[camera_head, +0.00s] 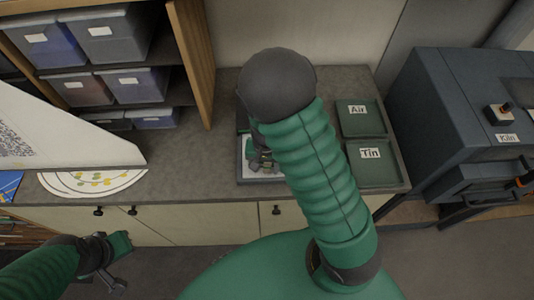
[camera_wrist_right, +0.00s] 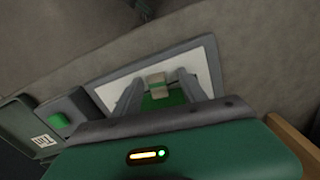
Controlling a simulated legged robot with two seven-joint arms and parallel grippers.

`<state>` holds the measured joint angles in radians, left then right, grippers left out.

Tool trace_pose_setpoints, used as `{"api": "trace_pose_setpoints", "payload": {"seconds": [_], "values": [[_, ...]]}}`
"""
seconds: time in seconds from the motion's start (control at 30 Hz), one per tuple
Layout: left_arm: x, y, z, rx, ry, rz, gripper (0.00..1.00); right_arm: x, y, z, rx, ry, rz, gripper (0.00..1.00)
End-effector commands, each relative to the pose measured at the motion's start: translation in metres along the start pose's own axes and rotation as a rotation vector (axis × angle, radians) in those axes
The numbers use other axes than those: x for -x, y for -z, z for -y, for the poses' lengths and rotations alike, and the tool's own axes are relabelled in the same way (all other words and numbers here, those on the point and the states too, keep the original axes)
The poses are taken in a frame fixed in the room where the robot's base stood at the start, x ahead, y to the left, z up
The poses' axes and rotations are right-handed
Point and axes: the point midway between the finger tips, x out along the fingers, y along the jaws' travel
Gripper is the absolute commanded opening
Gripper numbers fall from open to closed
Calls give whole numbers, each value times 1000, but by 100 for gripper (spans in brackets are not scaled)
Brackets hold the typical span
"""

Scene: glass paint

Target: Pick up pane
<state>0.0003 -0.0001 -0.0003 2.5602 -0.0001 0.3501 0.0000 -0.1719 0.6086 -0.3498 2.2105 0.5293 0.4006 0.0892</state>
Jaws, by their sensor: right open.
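My right gripper (camera_head: 262,162) reaches down over a grey-framed tray (camera_head: 241,180) with a white inside on the counter; my own arm hides much of it. In the right wrist view, the open right gripper (camera_wrist_right: 155,88) has its two grey fingers over the white surface (camera_wrist_right: 203,65) inside the grey frame (camera_wrist_right: 213,60). A small beige and green piece (camera_wrist_right: 156,80) shows between the fingers; I cannot tell whether it is the pane or whether the fingers touch it. My left gripper (camera_head: 112,270) hangs low at the left, away from the counter; its jaws are unclear.
A dark kiln (camera_head: 450,120) stands at the right. Shelves with grey bins (camera_head: 112,38) and a white panel (camera_head: 60,130) are at the left. The counter (camera_head: 190,165) between is clear.

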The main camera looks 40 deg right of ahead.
Motion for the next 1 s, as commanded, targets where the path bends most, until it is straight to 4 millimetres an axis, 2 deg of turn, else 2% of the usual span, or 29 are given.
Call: {"api": "trace_pose_setpoints", "payload": {"seconds": [0.13, 0.5, 1.0], "values": [[0, 0, 0, 0, 0, 0, 0, 0, 2, -1, -1, 1, 1, 46], [0, 0, 0, -1, 0, 0, 0, 0, 0, 1, -1, -1, -1, 0], [3, 1, 0, 0, 0, 0, 0, 4, 1, 0, -1, 0, 0, 0]]}}
